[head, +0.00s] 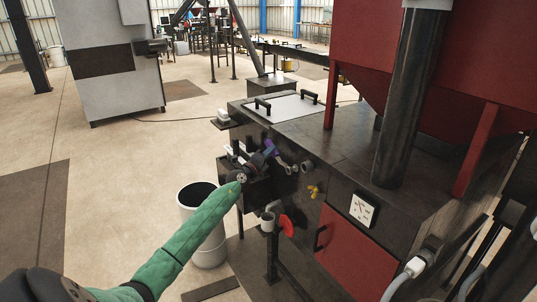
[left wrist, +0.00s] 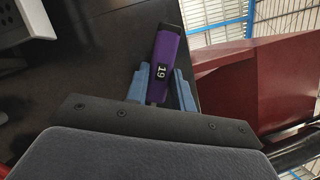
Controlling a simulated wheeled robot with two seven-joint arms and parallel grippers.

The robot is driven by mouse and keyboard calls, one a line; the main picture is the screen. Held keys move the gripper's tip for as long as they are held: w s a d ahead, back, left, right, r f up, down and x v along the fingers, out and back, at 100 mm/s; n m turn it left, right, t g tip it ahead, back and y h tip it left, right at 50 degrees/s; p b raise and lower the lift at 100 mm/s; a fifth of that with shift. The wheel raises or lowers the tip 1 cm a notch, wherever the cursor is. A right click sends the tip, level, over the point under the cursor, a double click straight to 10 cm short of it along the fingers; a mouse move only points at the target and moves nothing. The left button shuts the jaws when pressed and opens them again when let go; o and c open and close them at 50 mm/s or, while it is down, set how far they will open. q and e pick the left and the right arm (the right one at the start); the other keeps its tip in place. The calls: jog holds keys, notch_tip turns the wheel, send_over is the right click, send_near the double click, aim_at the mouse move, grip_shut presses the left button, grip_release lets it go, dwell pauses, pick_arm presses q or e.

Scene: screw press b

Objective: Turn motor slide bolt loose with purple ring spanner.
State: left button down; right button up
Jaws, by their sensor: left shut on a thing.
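The purple ring spanner (left wrist: 168,50), marked 19, is held between the blue fingers of my left gripper (left wrist: 158,88) in the left wrist view. Its ring end is not visible there. In the head view a small purple part of the spanner (head: 270,147) shows at the side of the dark machine, just beyond my left gripper (head: 258,160). My green-sleeved left arm reaches up to it from the lower left. The motor slide bolt cannot be made out; the gripper and small fittings crowd that spot. My right gripper is in neither view.
The dark machine (head: 300,130) carries a red hopper (head: 440,50) on its right. A yellow valve (head: 314,191), a red handwheel (head: 287,225) and a gauge (head: 362,209) sit near the arm. A white bin (head: 208,250) stands below it. Open floor lies left.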

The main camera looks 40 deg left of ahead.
pick_arm(q)
jog(key=shift+r, duration=0.1)
dwell(0.6)
jog(key=shift+w+d+p, duration=0.25)
jog(key=shift+w+p, duration=0.05)
jog(key=shift+w, duration=0.3)
dwell(0.4)
dwell(0.9)
jog(key=shift+w+d, duration=0.15)
jog(key=shift+w, duration=0.2)
dwell(0.6)
